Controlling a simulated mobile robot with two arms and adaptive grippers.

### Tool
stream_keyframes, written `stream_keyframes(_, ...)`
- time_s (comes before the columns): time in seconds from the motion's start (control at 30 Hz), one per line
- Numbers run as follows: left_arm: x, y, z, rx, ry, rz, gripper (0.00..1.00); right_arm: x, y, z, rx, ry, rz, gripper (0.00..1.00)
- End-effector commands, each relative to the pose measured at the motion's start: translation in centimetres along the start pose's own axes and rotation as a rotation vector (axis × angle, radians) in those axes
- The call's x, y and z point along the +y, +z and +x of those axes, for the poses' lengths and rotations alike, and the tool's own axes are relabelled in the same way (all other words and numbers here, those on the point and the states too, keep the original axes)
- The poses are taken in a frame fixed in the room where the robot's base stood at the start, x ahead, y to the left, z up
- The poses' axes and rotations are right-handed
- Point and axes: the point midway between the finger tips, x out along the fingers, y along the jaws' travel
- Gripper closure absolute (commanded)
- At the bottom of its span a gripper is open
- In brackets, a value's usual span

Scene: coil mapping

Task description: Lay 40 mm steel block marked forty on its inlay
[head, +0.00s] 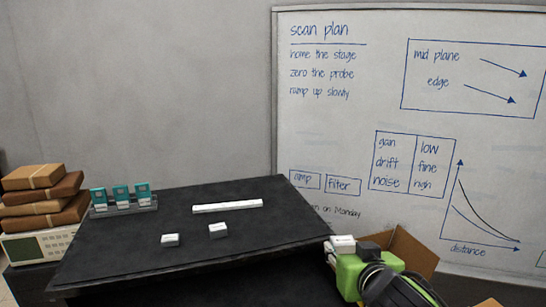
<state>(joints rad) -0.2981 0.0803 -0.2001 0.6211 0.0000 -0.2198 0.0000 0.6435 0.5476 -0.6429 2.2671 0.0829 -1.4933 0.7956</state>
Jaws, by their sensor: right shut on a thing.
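My right gripper (352,257), green and black, is at the lower right, beside the front right edge of the dark table. It is shut on a small pale block (342,243), which shows at its tip. The grip is partly hidden by the gripper itself, and no marking can be read. Two other small pale blocks lie on the table: one at the front left (170,240) and a greyer one (218,231) to its right. I cannot read forty on either. No inlay can be made out clearly. My left gripper is not in view.
The dark table (130,255) carries a long white bar (228,206) and a rack of teal cards (122,198). Brown parcels (42,192) stand on a pale instrument at left. An open cardboard box (410,250) is behind my right gripper. The tabletop's right side is clear.

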Motion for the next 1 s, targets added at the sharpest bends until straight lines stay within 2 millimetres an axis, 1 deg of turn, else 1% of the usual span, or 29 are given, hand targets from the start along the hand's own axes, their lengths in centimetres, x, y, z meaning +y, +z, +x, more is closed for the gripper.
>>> stream_keyframes(0.03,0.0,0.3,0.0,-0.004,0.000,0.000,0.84,1.1,0.0,0.1,0.002,0.016,0.003,0.92)
stream_keyframes(0.17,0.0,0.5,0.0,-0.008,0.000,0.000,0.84,3.3,0.1,0.2,0.002,0.047,0.016,0.92)
stream_keyframes(0.2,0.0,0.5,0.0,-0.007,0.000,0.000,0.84,3.0,0.8,0.3,-0.002,0.028,0.012,0.92)
stream_keyframes(0.37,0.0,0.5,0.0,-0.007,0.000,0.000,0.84,2.1,2.6,0.5,-0.003,-0.034,-0.013,0.92)
stream_keyframes(0.47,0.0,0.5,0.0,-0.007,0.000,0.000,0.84,1.5,4.0,0.6,-0.004,-0.081,-0.032,0.92)
stream_keyframes(0.57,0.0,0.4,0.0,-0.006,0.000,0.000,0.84,0.7,5.7,0.6,-0.005,-0.140,-0.055,0.92)
stream_keyframes(0.67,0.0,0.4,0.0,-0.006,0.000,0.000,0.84,-0.3,7.8,0.3,-0.007,-0.218,-0.085,0.92)
stream_keyframes(0.8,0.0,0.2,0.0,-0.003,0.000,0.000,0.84,-2.1,11.3,-0.6,-0.006,-0.364,-0.141,0.92)
stream_keyframes(0.9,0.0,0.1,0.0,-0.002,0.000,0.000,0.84,-3.4,13.2,-1.8,-0.003,-0.465,-0.182,0.92)
stream_keyframes(1.0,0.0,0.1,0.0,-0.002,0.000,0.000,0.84,-4.4,14.6,-3.1,-0.001,-0.553,-0.218,0.92)
